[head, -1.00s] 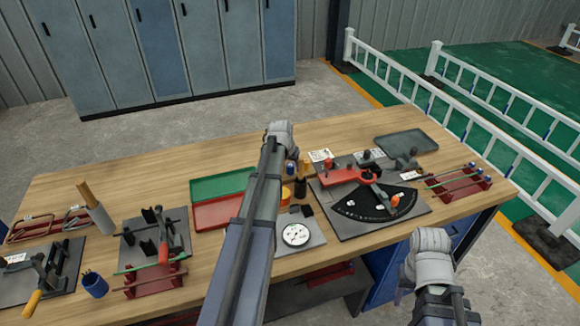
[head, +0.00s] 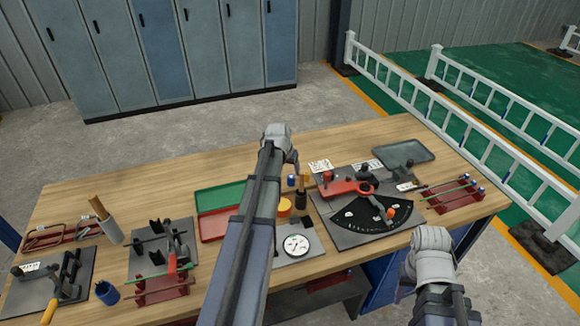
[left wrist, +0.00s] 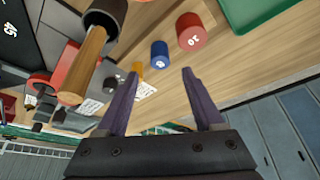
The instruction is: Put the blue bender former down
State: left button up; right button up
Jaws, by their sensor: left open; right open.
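The blue bender former (head: 291,181) is a short cylinder standing upright on the wooden table. In the left wrist view the blue former (left wrist: 160,55) shows just beyond the fingertips, between their lines and not gripped. My left gripper (left wrist: 159,73) is open and empty; in the head view my left gripper (head: 292,164) is mostly hidden by its own arm.
A wooden-handled tool (left wrist: 85,65) with a black head stands close beside the left fingers. The bender plate (head: 350,232), a round dial (head: 296,245) and an orange disc (head: 284,206) are nearby. Green (head: 217,193) and red (head: 213,224) trays lie left. Bare tabletop lies behind.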

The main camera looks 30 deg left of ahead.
pick_arm(q)
jog(key=p+v, duration=0.3)
jog(key=v, duration=0.2)
pick_arm(e)
notch_tip(320, 180, up, 5)
jog(key=shift+f, duration=0.15)
pick_arm(q)
jog(key=shift+c, duration=0.4)
dwell(1.5)
pick_arm(e)
jog(key=shift+f, duration=0.1)
